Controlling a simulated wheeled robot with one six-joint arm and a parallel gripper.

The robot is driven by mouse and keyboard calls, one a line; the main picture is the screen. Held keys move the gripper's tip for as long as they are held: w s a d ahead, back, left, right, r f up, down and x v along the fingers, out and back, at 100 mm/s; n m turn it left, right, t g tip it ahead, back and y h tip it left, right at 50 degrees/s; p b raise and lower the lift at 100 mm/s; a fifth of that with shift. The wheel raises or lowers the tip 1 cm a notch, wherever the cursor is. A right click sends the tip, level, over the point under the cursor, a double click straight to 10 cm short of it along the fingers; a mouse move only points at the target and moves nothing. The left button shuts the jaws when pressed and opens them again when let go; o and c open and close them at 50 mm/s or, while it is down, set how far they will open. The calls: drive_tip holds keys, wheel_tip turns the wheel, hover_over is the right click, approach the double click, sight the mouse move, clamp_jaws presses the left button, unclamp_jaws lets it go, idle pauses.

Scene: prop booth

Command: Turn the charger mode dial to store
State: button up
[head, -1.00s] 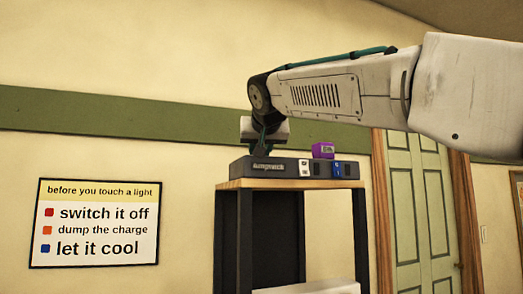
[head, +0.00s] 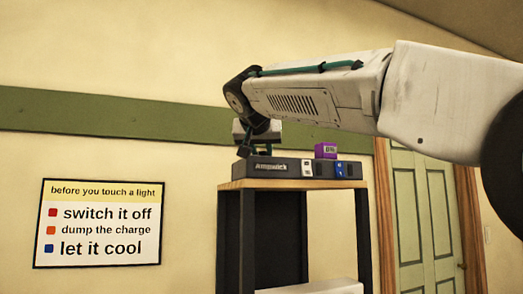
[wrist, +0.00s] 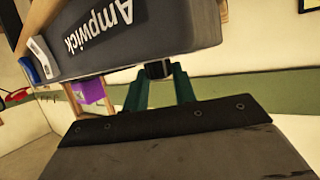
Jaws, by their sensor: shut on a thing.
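The charger (head: 296,170) is a long dark grey box marked "Ampwick" on top of a narrow stand. In the wrist view the charger (wrist: 150,38) fills the upper part. A small black knob, the mode dial (wrist: 158,70), sticks out at the charger's edge between my two green fingers. My gripper (wrist: 160,82) is shut on this dial. In the head view my gripper (head: 246,152) is at the charger's left end, pointing down, and the dial cannot be made out there. The dial's markings and pointer are not readable.
A purple block (head: 326,150) sits on the charger's right half and also shows in the wrist view (wrist: 90,91). White and blue parts (head: 339,170) are on the charger's front right. The stand has a wooden top (head: 292,184). A sign (head: 98,224) hangs on the wall.

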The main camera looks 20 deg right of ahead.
drive_tip(key=o, duration=1)
drive_tip(key=shift+f, duration=0.1)
drive_tip(key=v, duration=0.7)
drive_tip(key=shift+s+a+r, duration=0.15)
drive_tip(key=shift+s+r, duration=0.1)
drive_tip(key=shift+s, duration=0.05)
